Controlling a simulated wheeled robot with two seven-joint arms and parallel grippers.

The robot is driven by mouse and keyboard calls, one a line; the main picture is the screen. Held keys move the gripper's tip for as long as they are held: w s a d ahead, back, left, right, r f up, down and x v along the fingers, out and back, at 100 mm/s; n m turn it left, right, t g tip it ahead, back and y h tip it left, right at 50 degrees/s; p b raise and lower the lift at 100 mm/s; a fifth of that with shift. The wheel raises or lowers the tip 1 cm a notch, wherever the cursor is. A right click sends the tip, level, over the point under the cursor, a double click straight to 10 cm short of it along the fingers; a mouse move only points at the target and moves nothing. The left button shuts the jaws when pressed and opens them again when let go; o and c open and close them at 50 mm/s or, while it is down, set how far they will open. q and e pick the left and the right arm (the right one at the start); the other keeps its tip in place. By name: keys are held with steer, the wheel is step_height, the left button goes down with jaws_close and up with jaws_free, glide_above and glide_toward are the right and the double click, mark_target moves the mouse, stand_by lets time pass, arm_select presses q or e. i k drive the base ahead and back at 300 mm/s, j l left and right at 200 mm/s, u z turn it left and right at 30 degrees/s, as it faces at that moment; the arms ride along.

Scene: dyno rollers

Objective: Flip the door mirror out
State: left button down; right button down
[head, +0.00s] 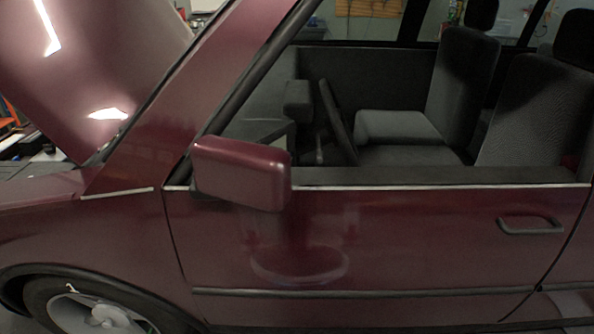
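A dark red door mirror (240,172) sits at the front corner of the car door's window, left of the picture's middle. Its smooth painted housing faces me, and its glass is hidden from this side. I cannot tell from this view alone how far it is folded. It is mounted on the dark red car door (400,235), which is shut. Neither of my grippers is in the head view.
The door's window is open, showing dark seats (465,75) and a steering wheel (338,122). A black door handle (530,225) is at the right. The bonnet (85,60) is raised at the left. A front wheel (95,310) is below. Space before the door looks clear.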

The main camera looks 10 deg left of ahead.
mark_target(251, 174)
steer(key=k+l, duration=0.1)
steer(key=l, duration=1.3)
steer(key=k+l, duration=0.15)
steer(key=l, duration=0.6)
steer(key=j+z, duration=0.05)
